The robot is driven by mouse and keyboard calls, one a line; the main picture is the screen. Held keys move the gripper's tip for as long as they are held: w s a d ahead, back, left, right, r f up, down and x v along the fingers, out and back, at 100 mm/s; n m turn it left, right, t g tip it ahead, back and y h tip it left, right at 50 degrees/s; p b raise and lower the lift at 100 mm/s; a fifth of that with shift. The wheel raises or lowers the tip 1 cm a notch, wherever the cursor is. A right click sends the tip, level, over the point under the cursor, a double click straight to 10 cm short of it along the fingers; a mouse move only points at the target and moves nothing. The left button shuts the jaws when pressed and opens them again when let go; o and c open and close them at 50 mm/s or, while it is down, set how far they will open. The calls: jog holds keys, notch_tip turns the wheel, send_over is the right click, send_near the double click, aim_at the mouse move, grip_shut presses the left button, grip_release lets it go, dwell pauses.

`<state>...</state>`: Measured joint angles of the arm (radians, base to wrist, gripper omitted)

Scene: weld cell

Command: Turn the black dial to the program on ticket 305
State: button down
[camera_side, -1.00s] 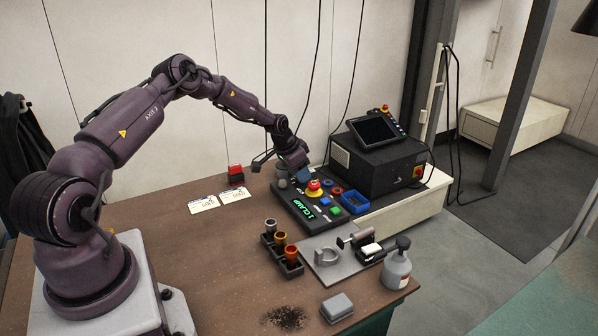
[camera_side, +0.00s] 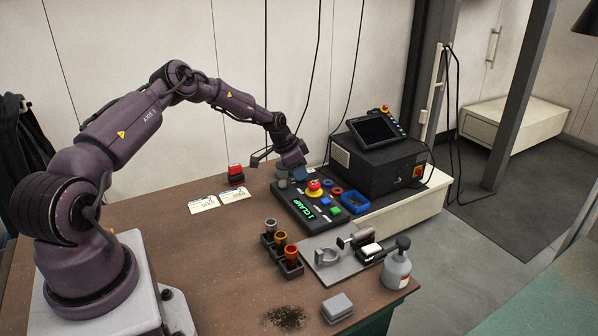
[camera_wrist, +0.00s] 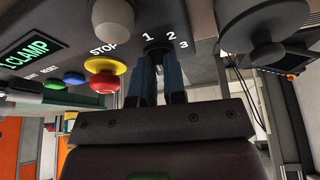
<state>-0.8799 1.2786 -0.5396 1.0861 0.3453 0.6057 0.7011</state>
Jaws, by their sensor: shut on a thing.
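The black dial (camera_wrist: 158,44) is on the sloped control panel (camera_side: 318,222), beside the printed numbers 1, 2 and 3. In the wrist view my gripper (camera_wrist: 157,62) has its two blue fingers around the dial, shut on it. The fingers hide much of the dial, and its pointer cannot be made out. In the side view my gripper (camera_side: 301,173) is at the panel's back end. The panel's green display (camera_wrist: 28,53) reads 1 CLAMP. Two white tickets, a left one (camera_side: 204,203) and a right one (camera_side: 236,194), lie on the table. Their print is too small to read.
A red emergency stop button (camera_side: 314,185) on a yellow base and blue and green buttons sit near the dial. A black machine with a screen (camera_side: 373,130) stands behind. Several cups in a rack (camera_side: 291,268) and a spray bottle (camera_side: 397,268) stand in front. The table's left part is clear.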

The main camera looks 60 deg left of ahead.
jog(key=m, duration=0.2)
jog(key=m+h, duration=0.1)
jog(key=m, duration=0.1)
jog(key=m+g+h, duration=0.1)
jog(key=m, duration=0.1)
jog(key=shift+w+a, duration=0.15)
jog(key=shift+a, duration=0.1)
jog(key=shift+m, duration=0.4)
jog(key=c, duration=1.2)
grip_release()
jog(key=shift+r, duration=0.1)
jog(key=v, duration=1.2)
jog(key=shift+a+r, duration=0.3)
jog(key=shift+r, duration=0.05)
jog(key=shift+w, duration=0.1)
